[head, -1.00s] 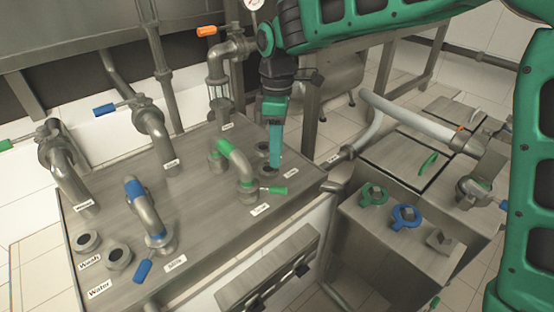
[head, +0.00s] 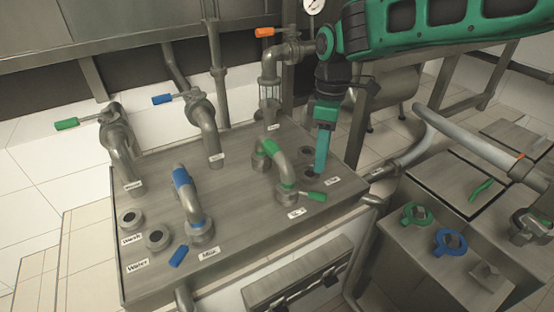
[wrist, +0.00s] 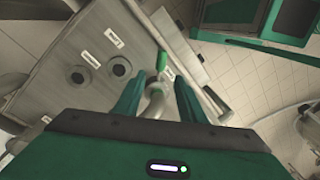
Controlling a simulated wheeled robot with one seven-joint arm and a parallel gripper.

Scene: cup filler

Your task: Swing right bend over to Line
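The right bend (head: 276,158) is a grey pipe with a green band. It arches over the steel panel top, with a green handle (head: 316,196) at its near right foot. My gripper (head: 322,155) points down just right of the bend, by two dark round sockets (head: 308,153). A small label, probably Line (head: 333,181), lies by the nearer socket. In the wrist view both fingers (wrist: 157,100) are spread, with a grey pipe (wrist: 154,100) and a green handle (wrist: 165,66) seen between them. I cannot tell whether they touch the pipe.
The left bend (head: 184,195), blue-banded, stands at the panel's left near two round ports (head: 158,239). An orange-handled pipe (head: 268,75) rises behind. A box with green and blue knobs (head: 449,242) stands at right.

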